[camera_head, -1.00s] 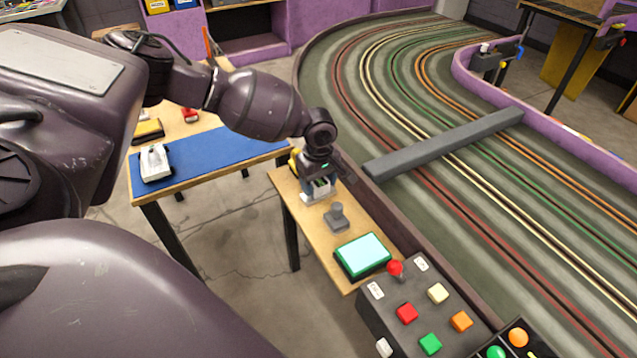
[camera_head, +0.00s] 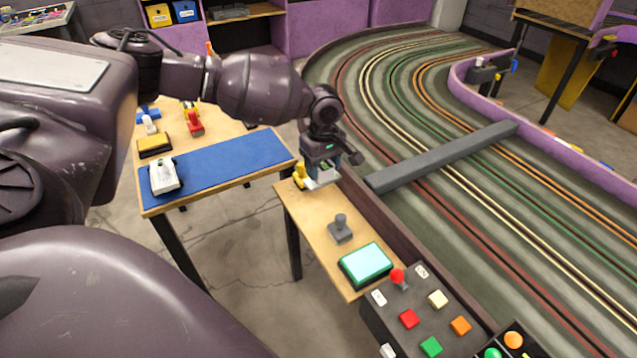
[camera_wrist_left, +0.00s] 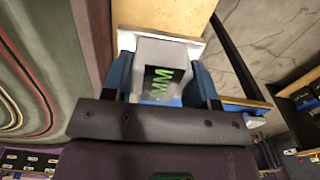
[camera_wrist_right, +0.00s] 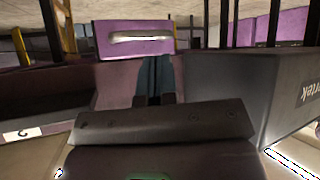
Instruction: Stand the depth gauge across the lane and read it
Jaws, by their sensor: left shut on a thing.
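The depth gauge (camera_wrist_left: 160,72) is a grey block with a green readout and a wide white base. My left gripper (camera_head: 324,168) is shut on it, with a blue finger on each side of the block in the left wrist view. In the head view the gauge's white base (camera_head: 322,181) shows below the jaws, over the far end of the narrow wooden bench beside the track wall. The track (camera_head: 420,240) with its coloured lanes lies to the right. My right gripper (camera_wrist_right: 155,80) shows in the right wrist view with its fingers together and nothing between them.
A grey bar (camera_head: 440,158) spans the track. On the bench (camera_head: 310,232) stand a grey knobbed piece (camera_head: 341,229) and a green-framed screen (camera_head: 366,264). A button console (camera_head: 420,315) is nearer. A table with a blue mat (camera_head: 230,163) is left.

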